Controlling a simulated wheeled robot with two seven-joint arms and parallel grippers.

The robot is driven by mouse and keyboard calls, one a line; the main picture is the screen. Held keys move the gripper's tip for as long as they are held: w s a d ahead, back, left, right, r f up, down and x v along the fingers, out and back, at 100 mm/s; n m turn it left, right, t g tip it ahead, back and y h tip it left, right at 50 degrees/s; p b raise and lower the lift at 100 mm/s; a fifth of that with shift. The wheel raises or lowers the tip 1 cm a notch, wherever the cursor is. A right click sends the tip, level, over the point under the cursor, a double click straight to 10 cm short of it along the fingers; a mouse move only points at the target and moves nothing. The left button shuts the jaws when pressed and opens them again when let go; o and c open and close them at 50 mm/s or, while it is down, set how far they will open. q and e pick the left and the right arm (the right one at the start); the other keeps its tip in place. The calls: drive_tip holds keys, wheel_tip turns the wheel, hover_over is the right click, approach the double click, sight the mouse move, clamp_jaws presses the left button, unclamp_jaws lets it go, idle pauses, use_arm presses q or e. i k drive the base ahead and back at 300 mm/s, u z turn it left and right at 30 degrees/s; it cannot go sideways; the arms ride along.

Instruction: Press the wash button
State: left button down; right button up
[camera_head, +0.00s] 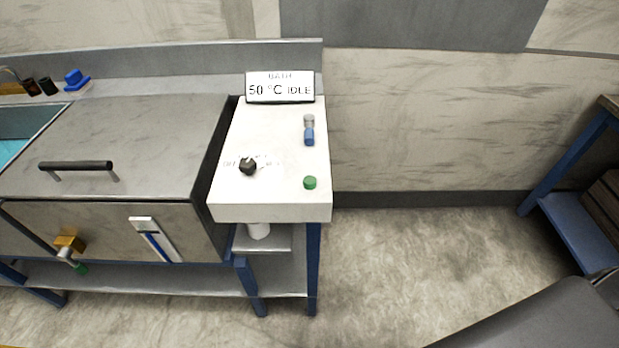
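A white control box (270,200) stands at the right end of a metal bench. A round green button (310,183) sits on its top near the front right corner. A black knob (247,166) with small printed marks around it is to the left. A blue switch-like part (309,137) with a grey cap sits toward the back right. A display (279,88) at the back reads "BATH 50 °C IDLE". No label reading "wash" is legible. Neither of my grippers is in view.
Left of the box is a steel bath with a closed lid (120,145) and black handle (75,165). A brass tap (69,243) sticks out of its front. Small bottles (47,86) stand behind. A blue-legged table (582,215) stands at right. The floor between (400,260) is clear.

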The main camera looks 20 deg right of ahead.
sight(310, 183)
drive_tip(key=z, duration=2.95)
drive_tip(key=k, duration=1.35)
drive_tip(key=u, duration=2.4)
